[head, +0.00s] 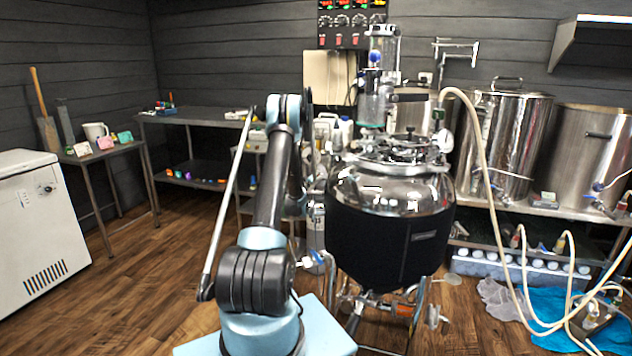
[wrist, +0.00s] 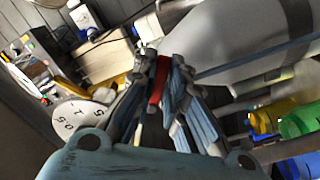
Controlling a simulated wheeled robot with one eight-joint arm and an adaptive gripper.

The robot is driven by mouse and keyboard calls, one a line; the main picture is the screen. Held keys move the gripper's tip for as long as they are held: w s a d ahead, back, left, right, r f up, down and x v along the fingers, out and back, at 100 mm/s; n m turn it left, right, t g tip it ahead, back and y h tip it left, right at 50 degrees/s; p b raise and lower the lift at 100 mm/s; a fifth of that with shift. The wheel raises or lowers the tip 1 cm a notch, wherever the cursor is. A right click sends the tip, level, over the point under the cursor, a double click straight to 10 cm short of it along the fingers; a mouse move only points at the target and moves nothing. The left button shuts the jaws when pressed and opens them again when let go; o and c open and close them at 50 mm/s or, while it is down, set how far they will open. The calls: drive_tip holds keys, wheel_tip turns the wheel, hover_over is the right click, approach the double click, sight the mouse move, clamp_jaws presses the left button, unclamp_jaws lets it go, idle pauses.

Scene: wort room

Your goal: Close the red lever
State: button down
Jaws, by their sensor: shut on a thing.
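In the wrist view, the red lever (wrist: 157,82) shows as a short red strip between the fingers of my gripper (wrist: 162,68). The fingers are shut on it, and they cover much of it and its mount. In the head view I cannot make out the lever or the gripper, because my arm stands in front of that area. The lever's exact angle is hard to tell.
In the wrist view, a white dial (wrist: 78,125) lies left of the gripper and a large grey tank (wrist: 250,45) fills the upper right. A white chest (head: 40,222) stands left; wooden floor between is clear.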

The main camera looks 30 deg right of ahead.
drive_tip(key=shift+r+n, duration=0.35)
drive_tip(key=shift+n, duration=0.9)
drive_tip(key=shift+r+n, duration=0.4)
drive_tip(key=shift+n, duration=0.8)
drive_tip(key=shift+r+n, duration=0.35)
drive_tip(key=shift+n, duration=0.9)
drive_tip(key=c, duration=1.6)
unclamp_jaws()
drive_tip(key=shift+s+d, duration=0.1)
drive_tip(key=shift+s, duration=0.05)
